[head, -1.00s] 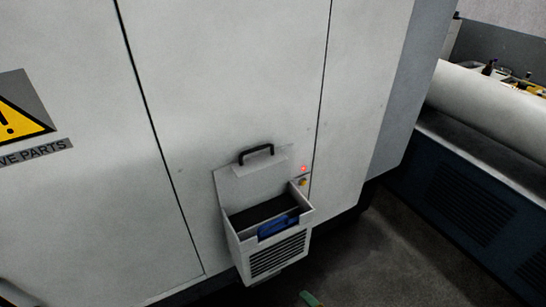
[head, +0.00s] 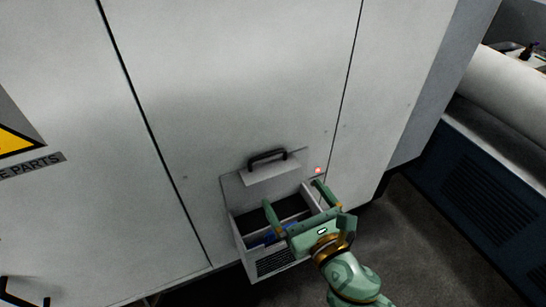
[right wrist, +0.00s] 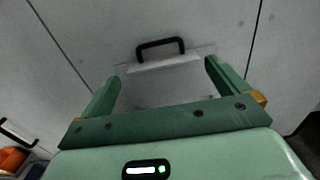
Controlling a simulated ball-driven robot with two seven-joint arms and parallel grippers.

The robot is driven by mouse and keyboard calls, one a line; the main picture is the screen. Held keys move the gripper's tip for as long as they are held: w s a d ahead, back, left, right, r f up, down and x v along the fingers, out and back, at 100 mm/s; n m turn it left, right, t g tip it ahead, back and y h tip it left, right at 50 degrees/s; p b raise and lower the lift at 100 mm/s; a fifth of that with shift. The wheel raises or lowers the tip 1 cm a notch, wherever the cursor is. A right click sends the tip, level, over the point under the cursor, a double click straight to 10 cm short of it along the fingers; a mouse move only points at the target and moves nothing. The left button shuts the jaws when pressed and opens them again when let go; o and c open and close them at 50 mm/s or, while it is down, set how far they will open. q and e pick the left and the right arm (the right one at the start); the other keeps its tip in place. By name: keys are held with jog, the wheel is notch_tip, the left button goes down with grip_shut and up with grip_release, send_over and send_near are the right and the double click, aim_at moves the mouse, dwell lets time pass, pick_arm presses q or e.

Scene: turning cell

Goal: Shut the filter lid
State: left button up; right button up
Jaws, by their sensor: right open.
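The filter lid (head: 272,176) is a light grey plate with a black handle (head: 267,158). It stands open, tilted up against the machine wall behind the filter box (head: 275,263). The box is open at the top, and a blue thing (head: 268,239) shows inside, partly hidden by my gripper. My green right gripper (head: 292,192) is open and empty, its fingers spread over the box in front of the lid. In the right wrist view the lid (right wrist: 165,66) and its handle (right wrist: 160,47) appear beyond the fingertips. My left gripper is not in view.
The light machine wall (head: 220,90) fills most of the view, with a yellow warning sign (head: 15,125) at left. A small red light (head: 318,170) glows right of the lid. A dark blue unit (head: 490,180) stands at right, with dark floor (head: 410,240) between.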

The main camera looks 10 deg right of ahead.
aim_at(273, 171)
jog(key=p+x, duration=0.1)
jog(key=x, duration=1)
jog(key=shift+w+a, duration=0.15)
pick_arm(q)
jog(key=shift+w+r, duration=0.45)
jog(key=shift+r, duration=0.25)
